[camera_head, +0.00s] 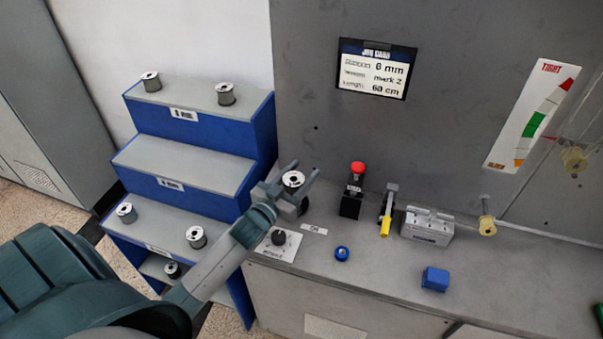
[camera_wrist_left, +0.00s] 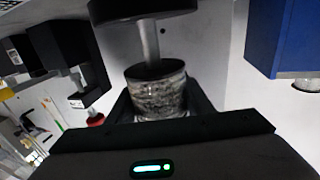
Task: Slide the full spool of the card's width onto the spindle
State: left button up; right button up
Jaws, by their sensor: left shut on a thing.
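My left gripper (camera_head: 293,178) is shut on a spool (camera_head: 293,180) with a pale top face, over the bench's left end. In the left wrist view the spool (camera_wrist_left: 158,95) looks mottled grey, with a dark end, between the fingers. The spindle, a bare metal rod (camera_wrist_left: 150,42) on a dark round base (camera_wrist_left: 140,8), lines up with the spool and meets its dark end. I cannot tell how far the rod enters it. The spindle's base shows partly below the spool in the head view (camera_head: 304,206). The job card (camera_head: 376,68) appears to read 6 mm, mark 2, 60 cm.
The blue stepped rack (camera_head: 146,122) holds several spools on its top and lower steps; its middle step (camera_head: 172,160) is bare. A red-topped button (camera_head: 357,168), a yellow-handled part (camera_head: 386,215), a grey block (camera_head: 428,225) and a blue block (camera_head: 435,279) stand on the bench.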

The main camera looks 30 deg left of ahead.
pick_arm(q)
jog(key=shift+f, duration=0.3)
jog(key=o, duration=1.4)
jog(key=shift+c, duration=0.2)
jog(key=shift+o, duration=0.7)
jog(key=shift+f, duration=0.1)
jog(key=shift+s, duration=0.15)
jog(key=shift+s+f+b, duration=0.15)
jog(key=shift+s+b, duration=0.3)
jog(key=shift+s, duration=0.05)
jog(key=s+b, duration=0.4)
jog(key=s, duration=1.1)
jog(key=shift+s+a, duration=0.1)
jog(key=shift+a, duration=0.1)
jog(key=shift+s+r+b, duration=0.25)
jog(key=shift+s+b, duration=0.1)
jog(key=shift+s, duration=0.15)
